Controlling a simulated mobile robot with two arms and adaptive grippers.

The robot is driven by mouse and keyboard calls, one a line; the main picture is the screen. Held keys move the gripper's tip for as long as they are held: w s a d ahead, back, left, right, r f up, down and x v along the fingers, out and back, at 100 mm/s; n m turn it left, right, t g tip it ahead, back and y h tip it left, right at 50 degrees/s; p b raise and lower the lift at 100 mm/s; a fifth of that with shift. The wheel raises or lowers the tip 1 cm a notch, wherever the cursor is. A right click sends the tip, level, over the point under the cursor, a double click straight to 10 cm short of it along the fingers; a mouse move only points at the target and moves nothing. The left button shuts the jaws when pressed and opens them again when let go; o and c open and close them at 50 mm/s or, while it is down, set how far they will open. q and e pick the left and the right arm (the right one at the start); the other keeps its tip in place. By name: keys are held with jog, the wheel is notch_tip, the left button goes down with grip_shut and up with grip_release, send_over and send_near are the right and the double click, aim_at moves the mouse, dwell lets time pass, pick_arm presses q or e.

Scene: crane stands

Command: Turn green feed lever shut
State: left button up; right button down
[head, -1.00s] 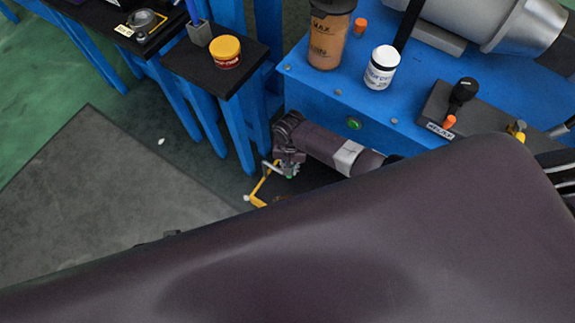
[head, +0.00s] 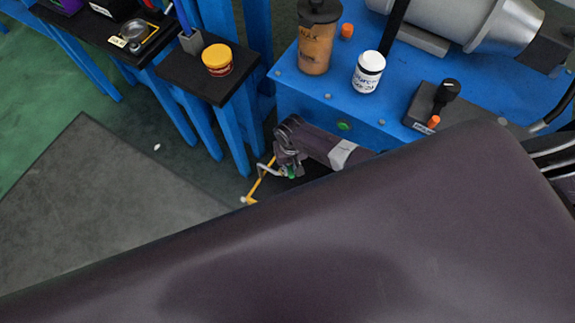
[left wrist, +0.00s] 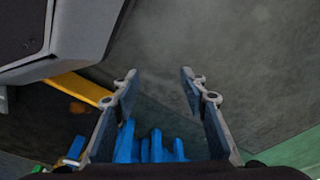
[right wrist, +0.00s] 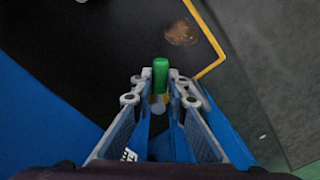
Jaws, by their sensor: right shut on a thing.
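The green lever (right wrist: 160,75) stands between the fingertips of my right gripper (right wrist: 160,90) in the right wrist view. That gripper is shut on it, and the lever's tip sticks out past the fingers. In the head view my right gripper (head: 288,165) is low beside the blue bench, with a small green spot (head: 291,172) of the lever at its fingers. My left gripper (left wrist: 158,82) shows only in the left wrist view, open and empty, with grey floor beyond its fingers. A large dark part of my own body hides the lower head view.
The blue bench (head: 300,94) carries a brown bottle (head: 316,48), a white jar (head: 368,75) and a black switch box (head: 418,115). A black stand (head: 190,72) holds a yellow-lidded tub (head: 217,60). A yellow strip (head: 260,180) lies near my right gripper. Grey floor is clear at left.

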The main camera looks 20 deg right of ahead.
pick_arm(q)
jog(key=shift+s+a+f+p, duration=0.1)
jog(key=shift+s+f+p, duration=0.2)
jog(key=shift+s+f, duration=0.7)
pick_arm(e)
jog(key=shift+s+d+n, duration=0.1)
jog(key=shift+d+n, duration=0.2)
jog(key=shift+n, duration=0.4)
jog(key=shift+d+n, duration=0.3)
jog(key=shift+n, duration=0.4)
pick_arm(q)
jog(key=shift+w+f, duration=0.1)
pick_arm(e)
jog(key=c, duration=1.9)
grip_release()
notch_tip(320, 180, up, 12)
jog(key=shift+c, duration=0.2)
